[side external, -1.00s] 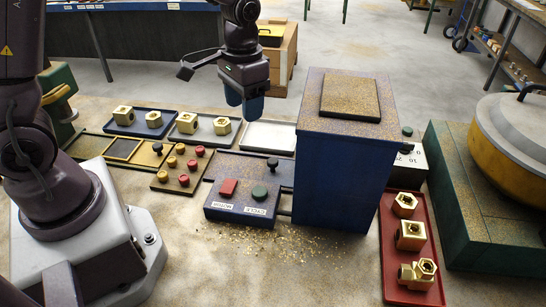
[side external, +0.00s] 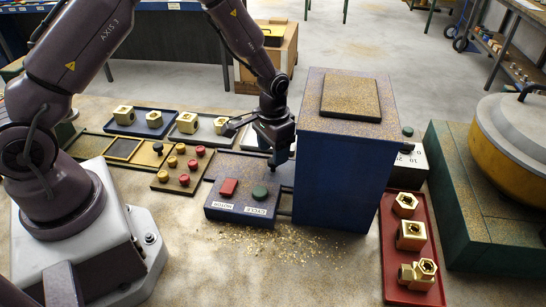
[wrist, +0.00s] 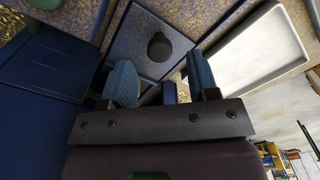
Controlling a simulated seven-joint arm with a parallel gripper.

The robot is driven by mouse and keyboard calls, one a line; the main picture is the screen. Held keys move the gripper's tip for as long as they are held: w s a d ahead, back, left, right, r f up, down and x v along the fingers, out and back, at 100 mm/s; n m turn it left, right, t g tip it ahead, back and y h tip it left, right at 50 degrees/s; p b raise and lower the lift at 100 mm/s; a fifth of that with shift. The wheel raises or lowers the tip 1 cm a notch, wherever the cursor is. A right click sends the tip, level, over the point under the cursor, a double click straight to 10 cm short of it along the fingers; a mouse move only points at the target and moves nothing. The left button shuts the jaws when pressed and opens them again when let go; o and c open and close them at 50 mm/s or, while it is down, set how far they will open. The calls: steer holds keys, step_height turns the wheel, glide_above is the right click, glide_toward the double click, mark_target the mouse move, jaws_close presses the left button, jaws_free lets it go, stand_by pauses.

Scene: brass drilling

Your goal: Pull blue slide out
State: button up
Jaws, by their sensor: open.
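My gripper (side external: 277,163) hangs low just left of the tall blue housing, with its fingers pointing down. In the wrist view my gripper (wrist: 162,80) shows two blue fingers spread apart with nothing between them. A dark round knob (wrist: 159,47) on a flat blue, dust-speckled plate (wrist: 130,45), which looks like the blue slide, lies just beyond the fingertips, roughly centred across the gap. No contact with the knob can be seen. In the side view my gripper hides the knob.
The tall blue housing (side external: 345,170) stands close to the right of my gripper. A blue control box (side external: 240,208) with red and green buttons is in front. A white tray (wrist: 262,45) lies beside the plate. A red tray (side external: 390,280) holds brass fittings.

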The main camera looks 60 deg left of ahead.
steer(key=shift+f, duration=1.5)
steer(key=shift+c, duration=0.4)
jaws_close()
steer(key=s+a, duration=0.9)
steer(key=shift+s+a, duration=0.3)
steer(key=shift+a, duration=0.05)
steer(key=shift+o, duration=0.4)
jaws_free()
steer(key=shift+r, duration=0.1)
step_height(320, 180, up, 13)
